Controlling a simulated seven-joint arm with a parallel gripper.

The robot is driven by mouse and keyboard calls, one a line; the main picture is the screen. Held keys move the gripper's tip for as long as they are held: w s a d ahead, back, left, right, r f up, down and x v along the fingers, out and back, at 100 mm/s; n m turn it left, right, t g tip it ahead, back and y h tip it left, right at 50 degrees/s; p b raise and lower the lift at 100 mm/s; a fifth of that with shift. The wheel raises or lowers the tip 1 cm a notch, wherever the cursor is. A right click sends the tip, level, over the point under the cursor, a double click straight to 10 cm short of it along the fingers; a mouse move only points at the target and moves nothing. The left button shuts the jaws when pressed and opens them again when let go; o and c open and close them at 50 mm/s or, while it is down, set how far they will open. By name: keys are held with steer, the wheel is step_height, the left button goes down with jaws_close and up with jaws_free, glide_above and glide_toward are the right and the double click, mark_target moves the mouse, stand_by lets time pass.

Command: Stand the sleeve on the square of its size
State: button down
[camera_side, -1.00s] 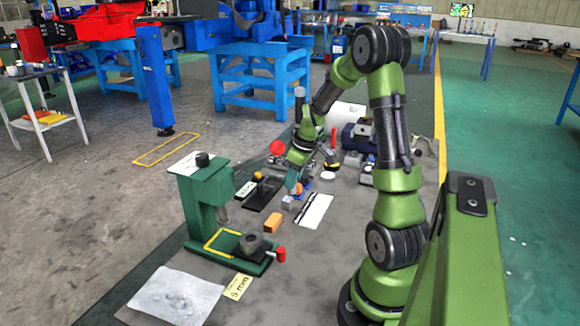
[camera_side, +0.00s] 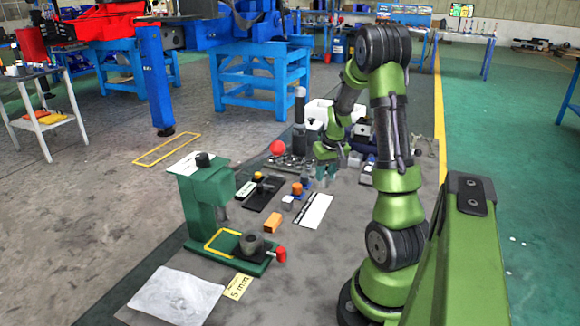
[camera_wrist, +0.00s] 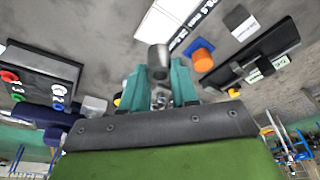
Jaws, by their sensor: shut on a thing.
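In the wrist view my gripper (camera_wrist: 158,88) has its teal fingers closed around a grey metal sleeve (camera_wrist: 158,57), whose round end shows beyond the fingertips. In the side view my gripper (camera_side: 325,172) hangs above the bench, to the right of and behind the blue-and-orange piece; the sleeve is too small to make out there. A white sheet with a black strip (camera_side: 312,211) lies in front of the gripper. In the wrist view this white sheet (camera_wrist: 165,20) shows a dividing line and printed millimetre labels, only partly legible. The sleeve is apart from the sheet.
An orange cylinder on a blue base (camera_wrist: 202,55) and a grey block (camera_wrist: 240,22) stand beside the sheet. A black stand (camera_wrist: 262,55) lies beyond them. A black block with coloured numbered rings (camera_wrist: 40,70) is at left. A green press (camera_side: 207,205) and orange block (camera_side: 273,222) stand nearer.

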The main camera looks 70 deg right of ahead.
mark_target(325, 187)
steer(key=shift+f, duration=2.35)
steer(key=shift+f, duration=0.15)
steer(key=c, duration=0.9)
jaws_free()
steer(key=shift+o, duration=0.2)
steer(key=v, duration=1.2)
